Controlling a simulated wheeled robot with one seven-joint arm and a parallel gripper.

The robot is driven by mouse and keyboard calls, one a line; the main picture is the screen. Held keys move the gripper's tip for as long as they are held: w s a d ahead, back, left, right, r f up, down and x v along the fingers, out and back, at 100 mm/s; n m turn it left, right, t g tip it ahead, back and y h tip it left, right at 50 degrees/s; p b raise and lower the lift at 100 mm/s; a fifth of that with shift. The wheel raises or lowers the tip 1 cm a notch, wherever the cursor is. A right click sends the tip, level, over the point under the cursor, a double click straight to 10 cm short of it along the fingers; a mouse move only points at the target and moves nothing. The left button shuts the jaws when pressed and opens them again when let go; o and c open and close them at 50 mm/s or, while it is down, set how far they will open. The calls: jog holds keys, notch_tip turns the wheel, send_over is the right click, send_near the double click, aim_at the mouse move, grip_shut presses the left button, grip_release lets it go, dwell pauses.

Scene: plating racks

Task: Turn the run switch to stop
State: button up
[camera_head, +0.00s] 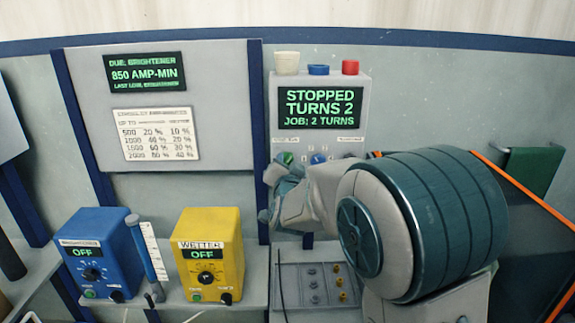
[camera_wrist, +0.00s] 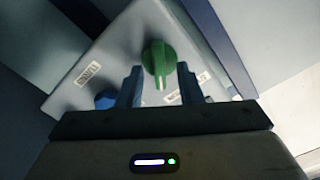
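The control box (camera_head: 345,85) has a lit display (camera_head: 320,108) reading "STOPPED TURNS 2, JOB: 2 TURNS". A green switch knob (camera_head: 284,157) and a blue knob (camera_head: 318,158) sit below it. In the wrist view the green knob (camera_wrist: 159,62) shows between the fingers of my gripper (camera_wrist: 160,82), with its white mark toward the gripper. The fingers are open on either side of it, with small gaps to its raised handle. The blue knob (camera_wrist: 106,99) is partly behind the left finger. In the head view my gripper (camera_head: 275,190) is at the panel's lower left, and my arm hides the panel's lower right.
Blue (camera_head: 95,250) and yellow (camera_head: 208,255) dosing boxes, both showing OFF, stand on the ledge at left. White, blue and red cups (camera_head: 318,69) sit atop the control box. A tray of small parts (camera_head: 315,287) lies below my gripper.

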grip_shut()
jog(key=shift+f+n, duration=0.1)
jog(key=shift+n, duration=0.2)
jog(key=n+b, duration=0.1)
jog(key=n, duration=0.1)
jog(key=shift+a+n+b, duration=0.1)
jog(key=shift+n+b, duration=0.2)
jog(key=n, duration=0.7)
jog(key=shift+a, duration=0.15)
jog(key=shift+n, duration=1.9)
jog(key=shift+a, duration=0.1)
